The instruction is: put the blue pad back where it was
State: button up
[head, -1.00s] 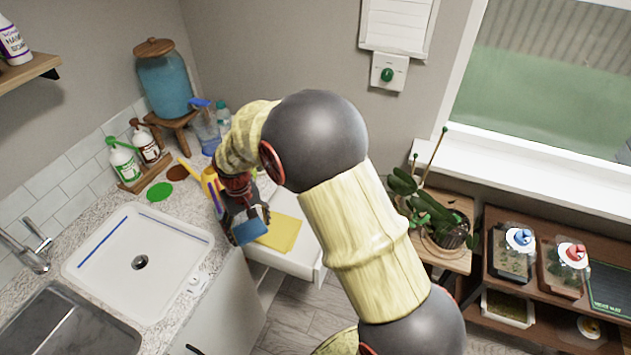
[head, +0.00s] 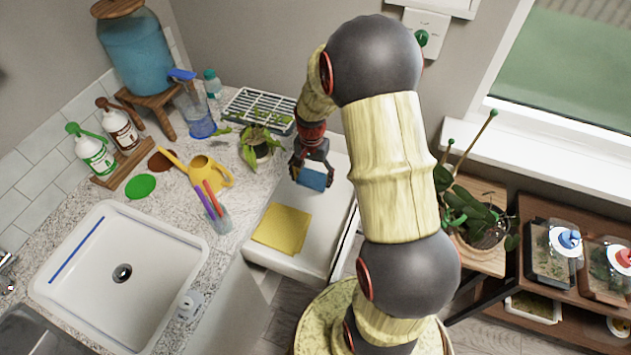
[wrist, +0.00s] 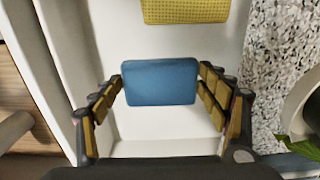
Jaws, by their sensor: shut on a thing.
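The blue pad (head: 312,179) is held in my gripper (head: 308,170) over the open white drawer (head: 325,225). In the wrist view the blue pad (wrist: 160,82) sits between the two fingers of my gripper (wrist: 162,88), with the white drawer floor behind it. The gripper is shut on the pad. A yellow cloth (head: 282,228) lies flat in the front-left part of the drawer, apart from the pad. It also shows at the top of the wrist view (wrist: 186,10). The pad's height above the drawer floor is hard to tell.
A small potted plant (head: 260,148), a yellow watering can (head: 208,174) and a wire rack (head: 260,108) stand on the counter left of the drawer. The white sink (head: 125,270) is further left. A larger plant (head: 478,232) stands on the wooden stand to the right.

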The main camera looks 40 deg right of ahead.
aim_at(316, 174)
jog(key=w+d+f, duration=0.1)
jog(key=f, duration=0.1)
jog(key=w+d+f+b, duration=0.1)
jog(key=d+f, duration=0.1)
jog(key=w+d+f+b, duration=0.1)
jog(key=f, duration=0.1)
jog(key=shift+w+d+f, duration=0.15)
jog(key=shift+w+d, duration=0.2)
jog(key=shift+w, duration=0.05)
notch_tip(316, 174, down, 4)
jog(key=shift+w+d+r+b, duration=0.1)
jog(key=shift+r+b, duration=0.15)
jog(key=shift+b, duration=0.75)
jog(key=shift+r, duration=0.1)
jog(key=o, duration=0.9)
jog(key=shift+c, duration=0.2)
